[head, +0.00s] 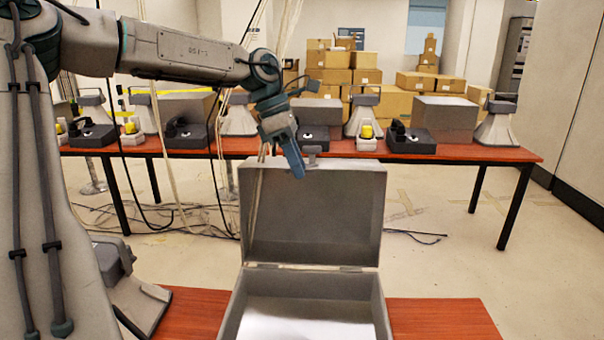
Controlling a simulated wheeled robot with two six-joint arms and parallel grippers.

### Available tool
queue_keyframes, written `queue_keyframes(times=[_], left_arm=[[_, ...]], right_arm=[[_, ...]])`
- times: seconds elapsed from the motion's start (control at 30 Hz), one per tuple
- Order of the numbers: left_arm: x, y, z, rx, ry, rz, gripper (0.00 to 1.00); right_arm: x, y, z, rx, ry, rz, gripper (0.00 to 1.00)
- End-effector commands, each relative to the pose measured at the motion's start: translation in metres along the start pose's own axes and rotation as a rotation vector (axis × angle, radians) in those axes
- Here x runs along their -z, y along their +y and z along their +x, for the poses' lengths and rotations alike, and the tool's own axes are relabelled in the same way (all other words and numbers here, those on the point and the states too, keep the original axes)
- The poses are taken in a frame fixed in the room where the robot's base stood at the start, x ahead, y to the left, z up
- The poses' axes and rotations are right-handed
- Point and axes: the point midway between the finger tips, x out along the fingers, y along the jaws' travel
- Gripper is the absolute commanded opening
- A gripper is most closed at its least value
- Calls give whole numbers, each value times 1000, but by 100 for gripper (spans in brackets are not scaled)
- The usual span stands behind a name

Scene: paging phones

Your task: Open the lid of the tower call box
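A grey metal box, the call box (232,308), stands on the near red table. Its lid (318,222) is raised, standing roughly upright on the hinges at the back rim, and the pale inside of the box shows. A small grey catch (313,154) sits at the lid's top edge. My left gripper (296,168) reaches in from the left, with its blue-grey fingers pointing down at the lid's top edge beside the catch. I cannot tell whether it touches the lid or how far its fingers are apart. My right gripper is not in view.
The near red table (440,318) is bare right of the box. A grey tapered device (135,298) stands at its left. A far red table (455,152) holds dark phones, grey boxes and yellow-topped items. Cables (150,222) lie on the floor between; cardboard boxes are stacked behind.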

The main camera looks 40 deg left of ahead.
Motion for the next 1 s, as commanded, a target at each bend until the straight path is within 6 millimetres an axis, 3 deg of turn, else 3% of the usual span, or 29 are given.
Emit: queue_keyframes(times=[0.23, 0.57, 0.73, 1.0], left_arm=[[0, 0, 28, 1, 2, 1, 33], [0, 0, 32, -1, 0, 1, 33], [0, 0, 32, -1, 0, 1, 2], [0, 0, 32, -1, 0, 1, 0]], right_arm=[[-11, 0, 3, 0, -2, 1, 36], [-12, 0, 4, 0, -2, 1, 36], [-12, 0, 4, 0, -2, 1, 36], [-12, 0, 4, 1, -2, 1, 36]])
